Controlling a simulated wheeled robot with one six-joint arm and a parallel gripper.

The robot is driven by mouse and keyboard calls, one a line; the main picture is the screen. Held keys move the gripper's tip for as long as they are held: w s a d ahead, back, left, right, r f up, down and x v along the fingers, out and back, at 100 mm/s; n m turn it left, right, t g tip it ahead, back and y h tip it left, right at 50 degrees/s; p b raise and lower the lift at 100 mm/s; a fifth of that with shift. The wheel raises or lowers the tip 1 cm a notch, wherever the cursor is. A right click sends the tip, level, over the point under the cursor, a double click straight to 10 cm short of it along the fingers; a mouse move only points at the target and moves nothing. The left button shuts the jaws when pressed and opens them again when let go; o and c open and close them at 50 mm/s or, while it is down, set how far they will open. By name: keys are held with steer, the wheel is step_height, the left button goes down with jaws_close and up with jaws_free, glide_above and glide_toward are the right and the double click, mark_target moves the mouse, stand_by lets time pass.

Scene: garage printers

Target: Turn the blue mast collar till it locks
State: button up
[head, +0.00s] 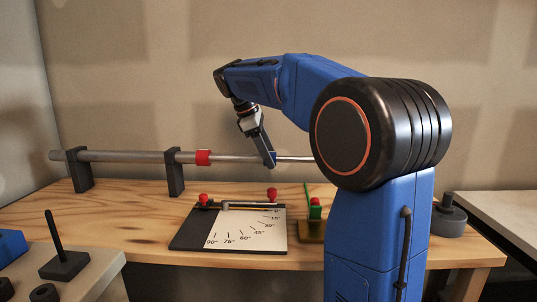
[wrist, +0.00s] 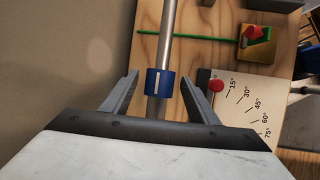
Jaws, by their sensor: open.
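The blue collar (wrist: 160,83) with a white stripe sits around the grey mast in the wrist view. My gripper (wrist: 161,79) is open, with one finger on each side of the collar and a visible gap to each. In the head view my gripper (head: 270,160) reaches down to the mast (head: 120,156), and a small blue part of the collar (head: 274,157) shows beside a finger. The mast lies level in two dark stands. A red collar (head: 204,157) sits on it farther left. My arm hides the mast's right end.
An angle board (head: 250,234) with red knobs lies on the wooden bench (head: 130,220) in front of the mast. A green piece with a red knob (head: 315,208) stands right of it. A dark stepped cylinder (head: 448,215) is at the right. A black rod on a base (head: 64,263) stands at front left.

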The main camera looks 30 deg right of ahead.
steer(key=c, duration=1)
steer(key=shift+c, duration=0.2)
steer(key=shift+s+a+m+t+h, duration=0.15)
steer(key=shift+t+h, duration=0.25)
steer(key=shift+t, duration=0.2)
steer(key=shift+s+a+m+t+h, duration=0.15)
steer(key=shift+t+h, duration=0.25)
steer(key=shift+t, duration=0.2)
steer(key=t+h, duration=0.2)
steer(key=f+m+t+h, duration=0.1)
steer(key=t, duration=0.1)
steer(key=shift+s+a, duration=0.15)
steer(key=shift+s, duration=0.15)
steer(key=t+h, duration=0.1)
steer(key=f+m+t+h, duration=0.1)
steer(key=h, duration=0.1)
steer(key=shift+s+a+t, duration=0.1)
steer(key=shift+t, duration=0.3)
steer(key=m+t+h, duration=0.2)
steer(key=h, duration=0.1)
steer(key=shift+f+h, duration=0.3)
